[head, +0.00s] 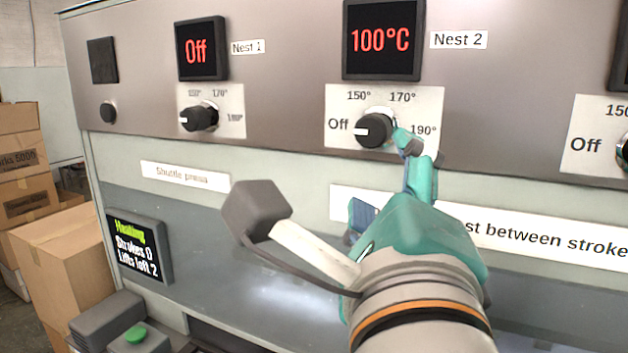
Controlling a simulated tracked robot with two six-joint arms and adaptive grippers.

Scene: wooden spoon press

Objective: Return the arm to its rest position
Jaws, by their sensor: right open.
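My right gripper (385,178) is open and empty in front of the press panel, its arm coming in from the lower right. One teal finger reaches up beside the lower right of the Nest 2 knob (374,130); I cannot tell whether it touches. The other finger is lower and to the left, partly hidden by the gripper body. The Nest 2 knob's white mark points left, toward Off. The Nest 2 display (381,40) reads 100°C. My left gripper is out of view.
The Nest 1 knob (199,117) and its display (201,48), reading Off, are at left. A status screen (140,249) starts with "Heating". A green button (136,334) is at lower left. Cardboard boxes (62,262) stand left of the press. Another knob (622,150) is cut off at right.

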